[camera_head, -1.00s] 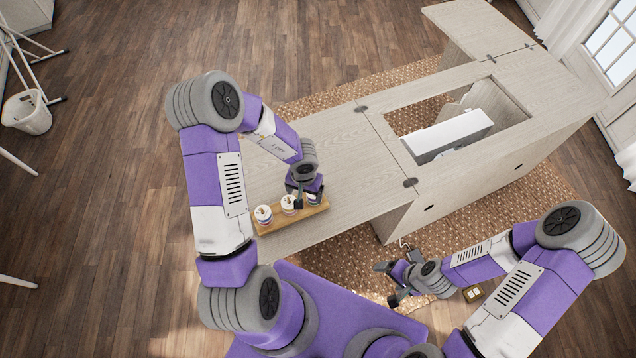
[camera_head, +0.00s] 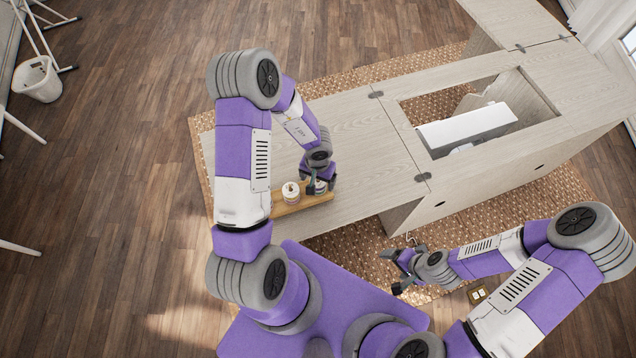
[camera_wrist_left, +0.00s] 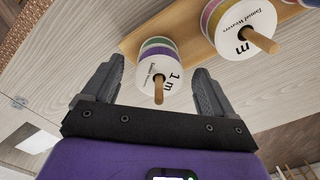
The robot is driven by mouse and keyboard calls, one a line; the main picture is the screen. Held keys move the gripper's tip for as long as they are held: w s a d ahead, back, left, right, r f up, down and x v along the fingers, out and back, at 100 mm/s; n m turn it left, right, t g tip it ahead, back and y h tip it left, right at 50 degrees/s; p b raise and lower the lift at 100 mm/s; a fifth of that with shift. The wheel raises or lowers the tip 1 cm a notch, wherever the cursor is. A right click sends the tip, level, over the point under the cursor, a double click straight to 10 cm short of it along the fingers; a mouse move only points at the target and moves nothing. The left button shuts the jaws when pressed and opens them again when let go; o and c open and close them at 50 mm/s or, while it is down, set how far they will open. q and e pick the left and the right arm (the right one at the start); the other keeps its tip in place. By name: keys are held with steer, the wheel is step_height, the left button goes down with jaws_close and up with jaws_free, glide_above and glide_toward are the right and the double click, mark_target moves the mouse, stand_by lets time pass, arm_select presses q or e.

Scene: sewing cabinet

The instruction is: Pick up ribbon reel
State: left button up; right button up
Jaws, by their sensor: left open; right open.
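A ribbon reel (camera_wrist_left: 160,70) with a white "1 m" label, coloured bands and a wooden peg sits on a wooden board (camera_head: 288,209) on the cabinet top. My left gripper (camera_wrist_left: 158,68) is open, with a finger on each side of this reel in the left wrist view; whether they touch it I cannot tell. In the head view the reel (camera_head: 320,187) is partly hidden by that gripper. A second reel (camera_head: 290,192) stands beside it on the board and also shows at the wrist view's top. My right gripper (camera_head: 392,271) is open and empty, away from the reels.
The pale wood cabinet (camera_head: 360,150) has an opening with a white machine (camera_head: 465,127) inside. A small box (camera_head: 477,294) lies near my right arm. A woven rug (camera_head: 360,245) lies under the cabinet. A white bin (camera_head: 38,80) stands far left.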

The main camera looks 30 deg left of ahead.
arm_select(q)
steer(key=shift+c, duration=0.3)
steer(key=c, duration=1.1)
steer(key=shift+o, duration=0.2)
steer(key=shift+r, duration=0.1)
step_height(320, 180, up, 10)
steer(key=p, duration=0.5)
